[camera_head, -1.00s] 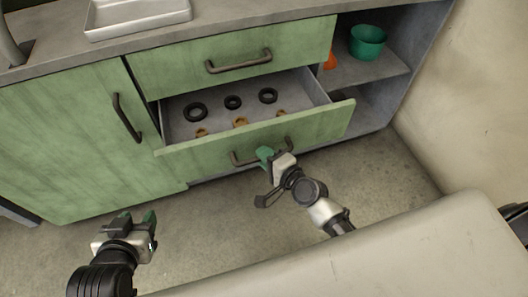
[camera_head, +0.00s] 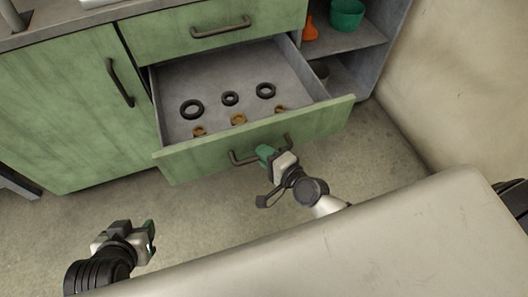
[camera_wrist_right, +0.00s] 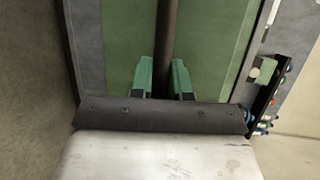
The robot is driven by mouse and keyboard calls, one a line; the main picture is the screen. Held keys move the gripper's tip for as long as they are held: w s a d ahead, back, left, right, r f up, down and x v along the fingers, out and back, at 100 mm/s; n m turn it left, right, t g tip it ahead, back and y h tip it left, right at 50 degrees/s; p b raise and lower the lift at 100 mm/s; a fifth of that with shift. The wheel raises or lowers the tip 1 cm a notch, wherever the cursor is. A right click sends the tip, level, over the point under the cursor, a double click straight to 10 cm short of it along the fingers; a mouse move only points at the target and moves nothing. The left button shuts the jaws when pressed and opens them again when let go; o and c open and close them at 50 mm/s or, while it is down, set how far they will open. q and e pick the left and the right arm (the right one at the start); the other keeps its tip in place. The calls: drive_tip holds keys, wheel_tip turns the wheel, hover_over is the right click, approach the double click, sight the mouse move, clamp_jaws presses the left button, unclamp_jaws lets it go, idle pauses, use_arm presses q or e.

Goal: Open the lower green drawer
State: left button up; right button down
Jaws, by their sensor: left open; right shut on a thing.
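The lower green drawer (camera_head: 320,121) is pulled well out of the cabinet, with its grey inside showing. Its dark bar handle (camera_head: 243,158) is on the front panel. My right gripper (camera_head: 264,152) is at that handle and shut on it. In the right wrist view the green fingertips of my right gripper (camera_wrist_right: 162,78) stand on both sides of the dark handle bar (camera_wrist_right: 168,45). Several black rings (camera_head: 230,98) and brown rings (camera_head: 238,119) lie in the drawer. My left gripper (camera_head: 135,235) is open and empty above the floor at the lower left.
The upper green drawer (camera_head: 160,38) is shut above. A green cabinet door (camera_head: 60,110) is shut at the left. Bare floor (camera_head: 210,215) lies in front.

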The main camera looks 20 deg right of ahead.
drive_tip(key=c, duration=1.1)
unclamp_jaws()
use_arm(q)
drive_tip(key=shift+s+a+f, duration=0.1)
drive_tip(key=shift+s, duration=0.1)
use_arm(e)
drive_tip(key=v, duration=1.1)
drive_tip(key=shift+w+a+r, duration=0.1)
